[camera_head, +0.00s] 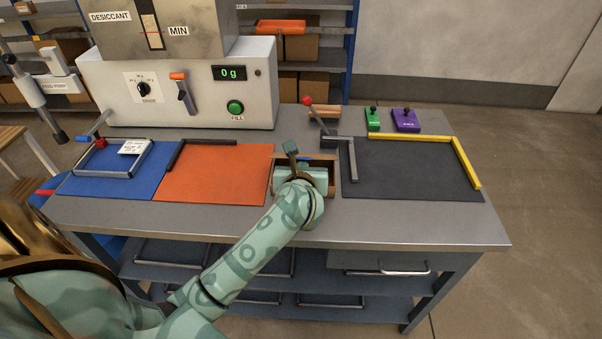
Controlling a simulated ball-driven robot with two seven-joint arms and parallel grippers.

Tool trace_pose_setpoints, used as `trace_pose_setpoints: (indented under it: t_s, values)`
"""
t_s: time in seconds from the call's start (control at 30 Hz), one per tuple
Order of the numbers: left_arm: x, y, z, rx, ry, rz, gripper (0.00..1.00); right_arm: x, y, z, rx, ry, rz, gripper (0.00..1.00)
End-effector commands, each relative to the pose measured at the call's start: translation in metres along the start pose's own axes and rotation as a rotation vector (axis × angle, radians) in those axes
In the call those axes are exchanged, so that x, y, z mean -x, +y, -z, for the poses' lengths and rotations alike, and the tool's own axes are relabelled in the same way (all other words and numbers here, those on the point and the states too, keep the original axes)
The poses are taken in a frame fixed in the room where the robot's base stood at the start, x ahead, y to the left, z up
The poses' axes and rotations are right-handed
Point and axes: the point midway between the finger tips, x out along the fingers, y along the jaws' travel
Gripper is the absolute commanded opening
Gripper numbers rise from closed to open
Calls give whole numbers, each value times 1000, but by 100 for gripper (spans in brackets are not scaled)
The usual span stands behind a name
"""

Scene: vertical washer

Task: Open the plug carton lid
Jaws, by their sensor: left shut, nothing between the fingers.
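A small brown open-fronted box, which looks like the plug carton (331,183), sits on the grey bench between the orange mat and the dark mat. My left arm reaches in from the lower left, and its wrist covers much of the box. My left gripper (291,148) is at the box's back left side, shut with nothing in it. Whether it touches the box or its lid cannot be told. The lid's position is unclear, as the wrist hides most of it. My right gripper is not in view.
A filling machine (180,90) with a green button stands at the back left. The orange mat (215,175) and dark mat (410,170) are bare inside their edge bars. A wooden holder (323,112) and green and purple blocks (405,122) stand behind. A blue mat (85,185) holds a framed tray.

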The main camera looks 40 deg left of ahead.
Motion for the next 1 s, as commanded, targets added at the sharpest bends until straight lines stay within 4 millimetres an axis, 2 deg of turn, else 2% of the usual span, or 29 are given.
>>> trace_pose_setpoints:
  t_s: [0.2,0.43,1.0]
  values:
    - [-2,0,-20,1,-2,1,0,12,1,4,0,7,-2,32]
    - [-7,0,-27,-2,-1,-1,0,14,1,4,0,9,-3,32]
    - [-33,0,-65,0,0,0,0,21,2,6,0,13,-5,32]
